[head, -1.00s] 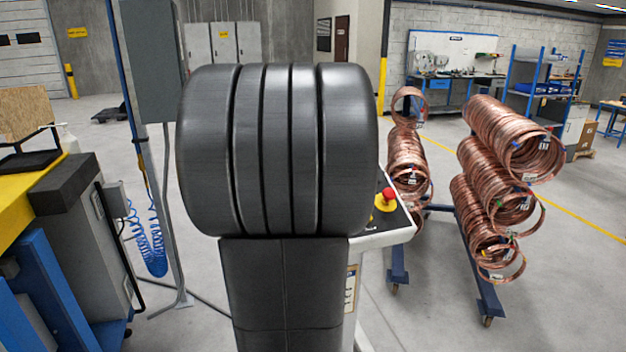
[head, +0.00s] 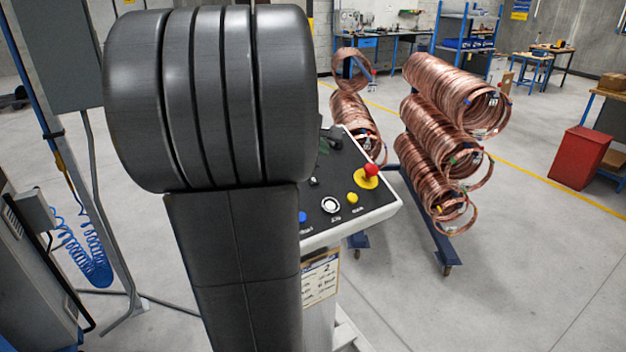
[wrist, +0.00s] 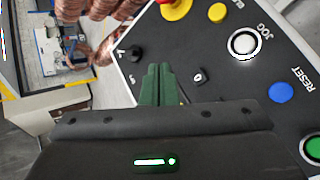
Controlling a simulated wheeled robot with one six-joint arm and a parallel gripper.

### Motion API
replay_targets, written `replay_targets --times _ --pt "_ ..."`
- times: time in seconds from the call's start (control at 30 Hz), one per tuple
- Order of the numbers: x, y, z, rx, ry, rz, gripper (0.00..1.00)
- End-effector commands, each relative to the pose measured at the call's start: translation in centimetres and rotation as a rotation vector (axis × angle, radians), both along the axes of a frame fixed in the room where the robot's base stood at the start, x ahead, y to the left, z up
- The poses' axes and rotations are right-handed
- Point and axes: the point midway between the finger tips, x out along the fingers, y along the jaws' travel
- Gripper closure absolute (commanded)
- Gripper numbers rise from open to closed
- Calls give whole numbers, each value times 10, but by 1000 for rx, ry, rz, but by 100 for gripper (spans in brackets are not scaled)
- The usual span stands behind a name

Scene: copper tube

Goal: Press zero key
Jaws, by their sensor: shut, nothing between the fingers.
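The zero key is likely the small dark square with a pale ring-like mark (wrist: 199,76) in the wrist view; the mark is too small to read for sure. It sits on the dark control panel (wrist: 225,75), to the right of my gripper (wrist: 159,72). My gripper's green fingers are together, with nothing between them, over the panel. Whether the tips touch the panel I cannot tell. In the head view the panel (head: 345,205) is partly hidden behind my arm, and the dark green finger area of my gripper (head: 330,139) shows at its far edge.
Close by on the panel are a black selector knob (wrist: 131,52), a white JOG button (wrist: 243,43), a blue RESET button (wrist: 281,92), a green button (wrist: 314,147), a yellow button (wrist: 217,12) and a red emergency stop (head: 371,170). Copper coils (head: 437,150) stand on a rack behind.

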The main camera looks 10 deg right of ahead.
Motion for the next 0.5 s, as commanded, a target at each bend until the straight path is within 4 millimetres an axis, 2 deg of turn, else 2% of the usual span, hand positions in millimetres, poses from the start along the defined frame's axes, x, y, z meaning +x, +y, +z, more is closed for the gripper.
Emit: replay_targets --times 0.27,0.5 --pt "4 2 -12 0 1 0 100" --pt "15 6 -41 -1 2 1 100"
